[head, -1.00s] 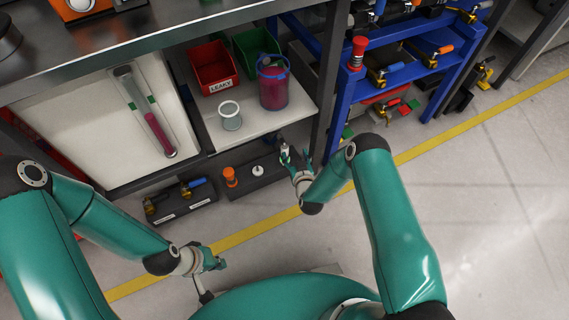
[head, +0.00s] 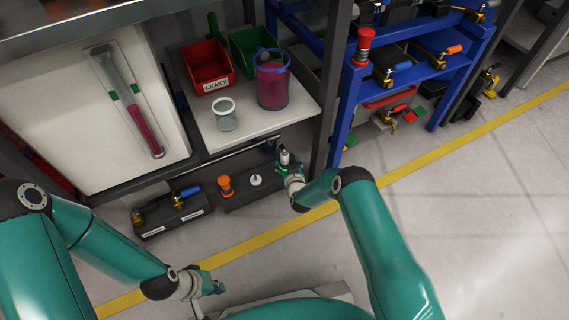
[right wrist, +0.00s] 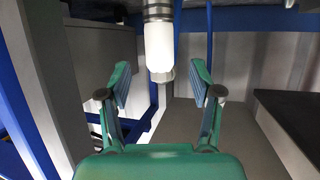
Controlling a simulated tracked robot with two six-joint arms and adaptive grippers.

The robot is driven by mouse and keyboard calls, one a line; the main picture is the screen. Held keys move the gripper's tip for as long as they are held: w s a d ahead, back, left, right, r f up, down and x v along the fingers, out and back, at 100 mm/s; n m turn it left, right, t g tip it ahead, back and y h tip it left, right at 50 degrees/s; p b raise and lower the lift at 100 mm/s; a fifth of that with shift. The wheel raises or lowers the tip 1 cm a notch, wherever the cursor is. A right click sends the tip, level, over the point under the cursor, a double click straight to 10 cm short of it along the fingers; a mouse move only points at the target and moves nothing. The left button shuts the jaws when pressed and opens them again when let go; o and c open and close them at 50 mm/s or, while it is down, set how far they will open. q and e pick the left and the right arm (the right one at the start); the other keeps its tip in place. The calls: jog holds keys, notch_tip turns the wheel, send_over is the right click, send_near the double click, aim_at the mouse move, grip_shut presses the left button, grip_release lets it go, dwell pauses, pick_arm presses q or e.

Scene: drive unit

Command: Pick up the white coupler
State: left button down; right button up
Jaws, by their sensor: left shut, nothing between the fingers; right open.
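The white coupler (right wrist: 159,48) hangs upright below a grey metal fitting in the right wrist view, its lower end between the spread fingertips. In the head view the white coupler (head: 285,158) shows small, under the shelf's front edge. My right gripper (head: 289,166) is open around or just below it; I cannot tell whether a finger touches it. Both fingers of the right gripper (right wrist: 160,75) show in the wrist view, with gaps on each side of the coupler. My left gripper (head: 215,285) is shut and empty, low at the left, far from the coupler.
A dark floor block (head: 240,197) carries an orange part (head: 226,185) and a small white disc (head: 255,180). A blue rack (head: 350,120) stands right.

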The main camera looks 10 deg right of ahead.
aim_at(286, 159)
jog(key=b+x, duration=0.3)
jog(key=x, duration=0.2)
jog(key=shift+f+b, duration=0.15)
jog(key=shift+b, duration=0.25)
jog(key=shift+w, duration=0.3)
grip_shut()
